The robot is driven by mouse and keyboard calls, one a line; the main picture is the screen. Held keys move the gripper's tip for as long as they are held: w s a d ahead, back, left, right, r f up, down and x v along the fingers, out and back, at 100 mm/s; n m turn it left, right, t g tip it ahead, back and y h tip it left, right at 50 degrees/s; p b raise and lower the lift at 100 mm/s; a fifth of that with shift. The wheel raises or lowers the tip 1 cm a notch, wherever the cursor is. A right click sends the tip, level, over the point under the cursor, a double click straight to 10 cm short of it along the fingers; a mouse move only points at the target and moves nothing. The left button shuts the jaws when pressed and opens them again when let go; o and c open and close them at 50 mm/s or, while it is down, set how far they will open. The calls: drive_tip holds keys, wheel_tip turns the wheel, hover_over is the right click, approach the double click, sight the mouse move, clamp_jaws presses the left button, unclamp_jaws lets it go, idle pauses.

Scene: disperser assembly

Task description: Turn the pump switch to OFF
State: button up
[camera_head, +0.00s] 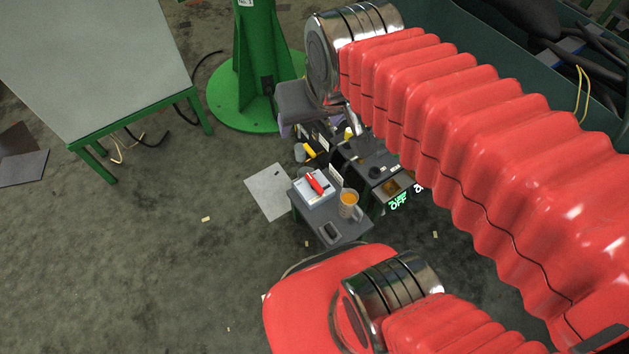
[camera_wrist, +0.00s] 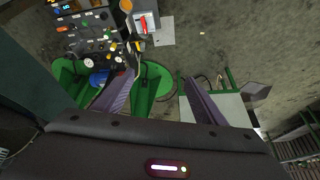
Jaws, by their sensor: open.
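The dark control panel (camera_wrist: 100,40) of the machine shows in the upper left of the wrist view, with several knobs, gauges and lit displays. Which of its knobs is the pump switch I cannot tell. In the head view the machine (camera_head: 374,170) is partly hidden by my red arm, and a green "OFF" sign (camera_head: 398,201) glows at its edge. My gripper (camera_wrist: 158,78) is open and empty, its two purplish fingers wide apart. In the head view my gripper is over the machine's far end, and its fingertips are largely hidden. The fingers do not appear to hold any knob.
A small grey stand (camera_head: 325,220) bears a white device with a red item, a mug (camera_head: 348,203) of orange liquid and a dark item. A green column with a round base (camera_head: 225,105) stands behind. A grey table (camera_head: 95,60) is at upper left. Floor at lower left is mostly clear.

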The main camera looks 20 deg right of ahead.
drive_tip(key=o, duration=0.9)
drive_tip(key=w+m, duration=0.1)
drive_tip(key=w, duration=0.1)
drive_tip(key=w+d+f, duration=0.1)
drive_tip(key=w, duration=0.2)
drive_tip(key=w+f+m, duration=0.1)
drive_tip(key=w, duration=0.2)
drive_tip(key=shift+d+f+m+g, duration=0.2)
drive_tip(key=shift+f+m+g, duration=0.1)
drive_tip(key=shift+g, duration=0.1)
drive_tip(key=m+g, duration=0.4)
drive_tip(key=m, duration=0.8)
hover_over(314, 182)
wheel_tip(314, 182, down, 52)
drive_tip(key=r, duration=0.1)
drive_tip(key=shift+f, duration=0.55)
drive_tip(key=shift+f, duration=6.9)
drive_tip(key=shift+c, duration=0.6)
